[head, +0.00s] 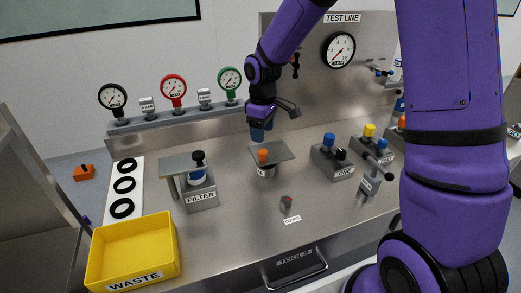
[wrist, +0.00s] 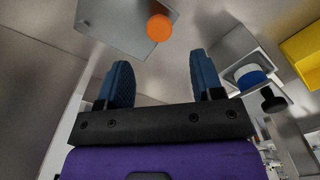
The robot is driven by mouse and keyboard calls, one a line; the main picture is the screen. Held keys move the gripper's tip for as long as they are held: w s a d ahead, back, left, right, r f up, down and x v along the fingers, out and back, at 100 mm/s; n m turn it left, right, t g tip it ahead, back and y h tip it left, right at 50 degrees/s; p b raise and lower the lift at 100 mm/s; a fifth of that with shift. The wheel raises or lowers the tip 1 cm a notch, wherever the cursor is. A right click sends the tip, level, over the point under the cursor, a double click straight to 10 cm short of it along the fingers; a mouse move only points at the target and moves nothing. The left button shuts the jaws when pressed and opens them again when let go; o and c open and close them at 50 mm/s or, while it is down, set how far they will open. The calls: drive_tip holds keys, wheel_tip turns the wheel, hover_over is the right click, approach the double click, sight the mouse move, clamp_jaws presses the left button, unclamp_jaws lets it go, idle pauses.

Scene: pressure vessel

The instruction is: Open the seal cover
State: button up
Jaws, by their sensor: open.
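A flat grey square plate (head: 280,150) with an orange knob (head: 263,156) sits on a short labelled grey cylinder (head: 265,171) mid-bench; I take it to be the seal cover. The cylinder's label is too small to read. In the wrist view the plate (wrist: 115,22) and orange knob (wrist: 159,28) lie at the top, beyond my fingertips. My gripper (head: 262,133) is at the plate's far side, a little above it in the head view. Its two blue fingers (wrist: 157,78) are apart with nothing between them, and the knob is outside them.
Left of the plate stands the FILTER block (head: 201,197) with a black knob and a raised grey plate (head: 168,163). A yellow WASTE bin (head: 134,253) is front left. Valve blocks (head: 333,162) stand right. Gauges (head: 173,90) line the back.

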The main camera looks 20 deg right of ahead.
sight(262, 151)
wheel_tip(262, 151, down, 7)
drive_tip(key=shift+d+f, duration=0.1)
drive_tip(key=shift+f, duration=0.1)
idle(0.3)
clamp_jaws()
